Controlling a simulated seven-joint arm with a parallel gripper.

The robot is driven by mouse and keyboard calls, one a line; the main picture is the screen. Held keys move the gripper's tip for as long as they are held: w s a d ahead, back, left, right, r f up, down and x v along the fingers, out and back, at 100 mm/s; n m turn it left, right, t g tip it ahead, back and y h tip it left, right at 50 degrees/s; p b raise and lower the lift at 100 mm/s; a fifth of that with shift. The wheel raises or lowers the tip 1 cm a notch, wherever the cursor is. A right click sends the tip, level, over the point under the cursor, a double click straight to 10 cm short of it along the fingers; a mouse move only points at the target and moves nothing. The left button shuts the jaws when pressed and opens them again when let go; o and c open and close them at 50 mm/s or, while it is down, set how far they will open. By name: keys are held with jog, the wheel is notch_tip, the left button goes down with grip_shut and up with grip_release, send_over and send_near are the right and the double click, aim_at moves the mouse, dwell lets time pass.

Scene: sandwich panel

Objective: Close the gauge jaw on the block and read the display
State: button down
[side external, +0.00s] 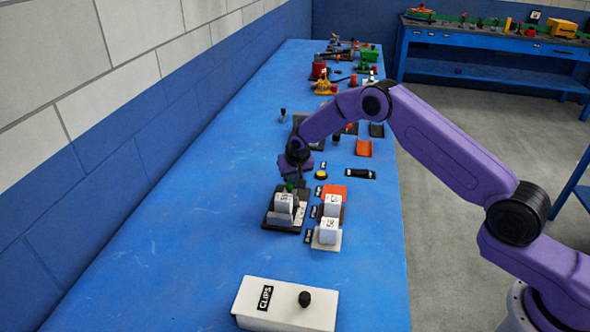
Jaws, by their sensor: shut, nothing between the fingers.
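The likely gauge (283,205) is a grey-white piece on a dark base, left of centre on the blue bench, with small dark marks on its face. A small green part shows at its top. My gripper (291,177) is just above the gauge, pointing down, shut with nothing in it. I cannot tell whether its tips touch the green part. Two white blocks with dark markings stand right of the gauge: one block (332,205) by an orange plate, the other block (327,232) on a pale plate nearer the camera. The gauge's jaw and any reading are too small to make out.
A white box labelled CLIPS (284,305) with a black knob sits at the near end. Small black labels (308,236) lie between gauge and blocks. The bench's left side is clear, beside the wall.

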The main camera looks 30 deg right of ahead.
aim_at(290, 183)
jog(key=shift+s+a, duration=1.1)
dwell(3.9)
jog(key=shift+w+d, duration=0.45)
jog(key=shift+d, duration=0.05)
dwell(1.5)
jog(key=shift+r, duration=3)
